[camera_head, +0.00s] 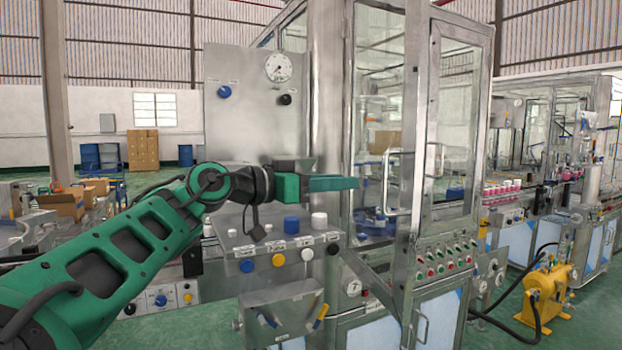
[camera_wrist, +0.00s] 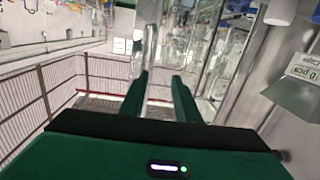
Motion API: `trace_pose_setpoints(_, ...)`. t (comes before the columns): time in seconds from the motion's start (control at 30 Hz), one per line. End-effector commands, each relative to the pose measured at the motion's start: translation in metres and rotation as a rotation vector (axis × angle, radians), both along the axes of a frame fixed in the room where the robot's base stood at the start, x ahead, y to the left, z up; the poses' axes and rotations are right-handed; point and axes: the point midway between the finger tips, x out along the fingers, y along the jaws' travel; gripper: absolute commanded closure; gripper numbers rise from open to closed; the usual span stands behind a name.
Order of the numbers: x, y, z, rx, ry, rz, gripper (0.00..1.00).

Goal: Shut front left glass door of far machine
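A tall steel-framed machine (camera_head: 328,100) with glass doors stands in the centre of the head view. Its left glass door (camera_head: 414,120) appears swung outward, with its lower edge slanting towards the camera. A steel bar handle (camera_head: 387,182) shows on it. A second glass door (camera_head: 460,110) to the right looks closed, though its latch is not clear. My gripper (camera_head: 345,184) points right, in front of the machine's left post and left of the handle, with no clear contact. In the wrist view my gripper (camera_wrist: 160,95) has its fingers apart and nothing between them.
A control box with coloured knobs (camera_head: 280,258) sits below my gripper. A gauge panel (camera_head: 255,105) stands behind it. A button panel (camera_head: 450,258) lies below the doors. A yellow pump (camera_head: 548,290) with black hoses stands on the floor at right. Another glazed machine (camera_head: 550,110) stands further right.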

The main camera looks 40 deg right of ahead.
Motion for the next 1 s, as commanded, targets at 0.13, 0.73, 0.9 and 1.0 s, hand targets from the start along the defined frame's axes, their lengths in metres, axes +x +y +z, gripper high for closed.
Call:
trace_pose_setpoints(0.13,-0.019,-0.006,0.007,-0.043,-0.023,-0.054,0.71)
trace_pose_setpoints(0.73,-0.04,-0.094,0.007,-0.042,-0.024,-0.058,0.71)
trace_pose_setpoints(0.9,-0.043,-0.107,0.007,-0.042,-0.024,-0.058,0.71)
trace_pose_setpoints(1.0,-0.043,-0.11,0.007,-0.044,-0.025,-0.057,0.71)
